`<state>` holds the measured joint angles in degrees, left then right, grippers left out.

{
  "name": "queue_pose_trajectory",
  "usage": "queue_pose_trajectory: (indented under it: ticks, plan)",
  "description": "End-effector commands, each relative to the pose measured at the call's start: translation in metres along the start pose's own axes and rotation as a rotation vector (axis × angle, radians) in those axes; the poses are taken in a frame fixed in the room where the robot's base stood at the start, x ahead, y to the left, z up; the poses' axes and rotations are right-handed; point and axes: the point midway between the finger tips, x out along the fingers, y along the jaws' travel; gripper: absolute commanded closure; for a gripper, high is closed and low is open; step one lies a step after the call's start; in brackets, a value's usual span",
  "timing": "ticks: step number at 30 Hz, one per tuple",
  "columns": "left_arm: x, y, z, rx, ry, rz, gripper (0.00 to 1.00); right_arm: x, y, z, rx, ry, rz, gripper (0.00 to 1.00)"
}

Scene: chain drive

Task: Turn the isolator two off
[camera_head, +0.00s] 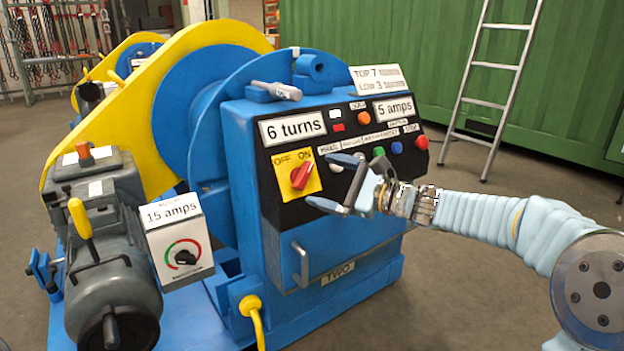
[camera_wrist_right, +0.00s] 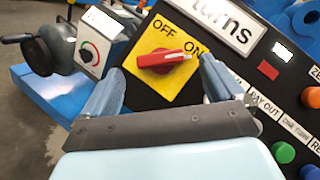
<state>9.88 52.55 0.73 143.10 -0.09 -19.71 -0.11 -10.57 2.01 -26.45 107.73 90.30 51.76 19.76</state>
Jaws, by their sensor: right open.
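The isolator is a red rotary handle (camera_head: 300,176) on a yellow plate (camera_head: 283,163) marked OFF and ON, on the black panel of the blue machine labelled TWO (camera_head: 338,273). In the head view the handle points up and right, towards ON. In the right wrist view the handle (camera_wrist_right: 163,60) lies ahead, with its white mark on the ON side. My right gripper (camera_head: 326,181) is open and empty, just right of the handle in the head view. In the wrist view its fingers (camera_wrist_right: 160,88) are spread, apart from the handle. My left gripper is out of view.
Several coloured buttons, including a red one (camera_head: 421,142), sit on the panel to the right. A grey motor (camera_head: 110,290) and a 15 amps dial box (camera_head: 178,240) stand at left.

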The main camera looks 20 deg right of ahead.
Motion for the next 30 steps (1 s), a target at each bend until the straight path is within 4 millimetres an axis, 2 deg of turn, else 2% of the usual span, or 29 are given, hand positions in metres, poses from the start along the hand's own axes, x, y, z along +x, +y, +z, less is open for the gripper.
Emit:
queue_pose_trajectory:
  ticks: [3, 6, 11, 18, 27, 29, 30]
  plan:
    - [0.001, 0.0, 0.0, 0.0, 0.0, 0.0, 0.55, 0.022, 0.001, 0.0, -0.001, -0.001, 0.003, 0.05]
    - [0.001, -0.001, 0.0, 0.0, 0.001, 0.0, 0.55, 0.033, 0.001, 0.0, -0.001, 0.0, 0.002, 0.05]
    - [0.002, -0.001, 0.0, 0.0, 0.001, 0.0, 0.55, 0.041, 0.001, 0.0, -0.001, 0.0, 0.002, 0.05]
    - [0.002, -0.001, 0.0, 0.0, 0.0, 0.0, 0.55, 0.041, 0.001, 0.0, 0.0, 0.0, 0.001, 0.05]
    - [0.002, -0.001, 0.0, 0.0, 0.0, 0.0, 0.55, 0.041, 0.001, 0.0, 0.0, 0.0, 0.001, 0.51]
    - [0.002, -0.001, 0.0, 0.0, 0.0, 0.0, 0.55, 0.041, 0.001, 0.0, 0.0, 0.0, 0.001, 0.6]
    - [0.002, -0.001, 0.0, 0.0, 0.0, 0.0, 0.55, 0.041, 0.001, 0.0, 0.0, 0.0, 0.001, 0.61]
